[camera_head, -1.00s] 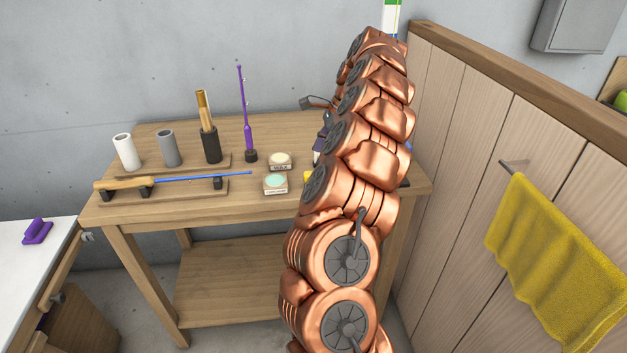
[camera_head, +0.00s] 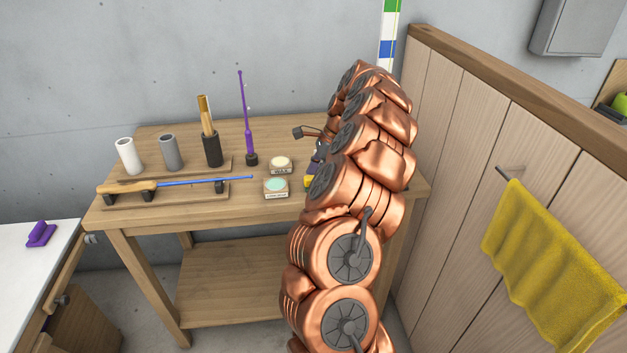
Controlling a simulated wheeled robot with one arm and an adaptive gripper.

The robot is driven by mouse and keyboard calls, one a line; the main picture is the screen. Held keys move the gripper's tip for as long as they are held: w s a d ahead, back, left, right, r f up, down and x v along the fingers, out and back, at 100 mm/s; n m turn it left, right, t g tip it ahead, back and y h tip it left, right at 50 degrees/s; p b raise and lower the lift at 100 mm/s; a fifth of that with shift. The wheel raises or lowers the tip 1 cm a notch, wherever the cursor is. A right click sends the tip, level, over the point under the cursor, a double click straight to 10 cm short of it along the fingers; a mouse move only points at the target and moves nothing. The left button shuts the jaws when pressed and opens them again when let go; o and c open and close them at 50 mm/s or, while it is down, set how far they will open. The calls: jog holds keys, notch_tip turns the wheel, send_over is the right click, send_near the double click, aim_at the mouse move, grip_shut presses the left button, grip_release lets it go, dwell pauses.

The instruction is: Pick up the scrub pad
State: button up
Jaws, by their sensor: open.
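A small purple block with a raised grip (camera_head: 41,233) lies on the white counter at the far left; it looks like the scrub pad, though I cannot be sure. My copper arm rises through the middle of the view and leans over the right part of the wooden workbench. The dark tip of my gripper (camera_head: 306,132) shows just left of the arm's upper end, above the back of the bench. The rest of the gripper is hidden behind the arm. The gripper is open and far to the right of the purple block.
The wooden workbench (camera_head: 215,209) holds white and grey cylinders, a black holder, a purple rod, a blue-shafted tool on a rack and two small tins. A dark and yellow object (camera_head: 309,181) is partly behind my arm. A yellow towel (camera_head: 550,270) hangs on the right partition.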

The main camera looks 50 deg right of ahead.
jog(key=shift+w+a+f, duration=0.15)
jog(key=shift+w+f, duration=0.05)
jog(key=shift+f, duration=0.35)
jog(key=c, duration=1)
jog(key=shift+r, duration=0.1)
jog(key=shift+r+b, duration=0.65)
jog(key=shift+r, duration=0.85)
jog(key=shift+s+a+r, duration=0.1)
jog(key=shift+r, duration=0.1)
jog(key=s+a+r+b, duration=0.1)
jog(key=s+a+b, duration=0.3)
jog(key=s+a, duration=0.5)
jog(key=shift+s+a+r, duration=0.2)
jog(key=shift+s+a, duration=0.15)
jog(key=shift+a, duration=1.4)
